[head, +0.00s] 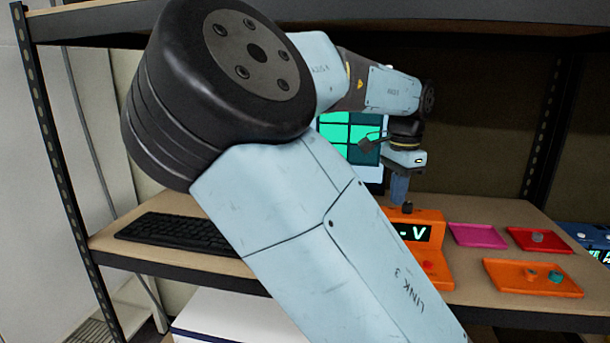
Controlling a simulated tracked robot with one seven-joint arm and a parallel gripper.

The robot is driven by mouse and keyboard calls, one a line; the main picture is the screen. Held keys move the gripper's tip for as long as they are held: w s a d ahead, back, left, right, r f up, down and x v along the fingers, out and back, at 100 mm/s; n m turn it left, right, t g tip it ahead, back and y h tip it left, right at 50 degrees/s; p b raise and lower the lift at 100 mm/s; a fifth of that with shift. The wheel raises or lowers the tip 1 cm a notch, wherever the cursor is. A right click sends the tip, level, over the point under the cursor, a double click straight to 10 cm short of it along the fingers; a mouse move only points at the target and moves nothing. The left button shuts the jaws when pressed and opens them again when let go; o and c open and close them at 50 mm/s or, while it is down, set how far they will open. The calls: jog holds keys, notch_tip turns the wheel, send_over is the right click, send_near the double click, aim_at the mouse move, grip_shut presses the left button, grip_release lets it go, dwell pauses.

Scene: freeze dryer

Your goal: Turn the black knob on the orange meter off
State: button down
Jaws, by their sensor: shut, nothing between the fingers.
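The orange meter (437,255) stands on the wooden shelf, right of my large arm link, which hides its left part. Its dark display (412,232) shows a bright "-V". A small black knob (407,208) sits on top of the meter. A red knob or button (428,267) is low on its front. My gripper (399,200) points down just above the meter's top, close to the black knob. Its fingers are shut and empty. I cannot tell whether they touch the knob.
A black keyboard (178,232) lies left on the shelf (480,212). A lit screen (350,135) stands behind my arm. Pink (478,235), red (525,246) and orange (510,284) trays lie right of the meter, the last two holding small parts. An upper shelf hangs overhead.

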jog(key=shift+s+d+f+g, duration=0.2)
jog(key=shift+s+f+g, duration=0.1)
jog(key=shift+s+f, duration=0.5)
jog(key=shift+s+d+r, duration=0.1)
jog(key=shift+s+r, duration=0.05)
jog(key=shift+s, duration=0.05)
jog(key=shift+s+a, duration=0.1)
jog(key=shift+a, duration=0.15)
jog(key=shift+a+r, duration=0.1)
jog(key=shift+r, duration=0.15)
notch_tip(320, 180, up, 6)
jog(key=shift+f, duration=0.1)
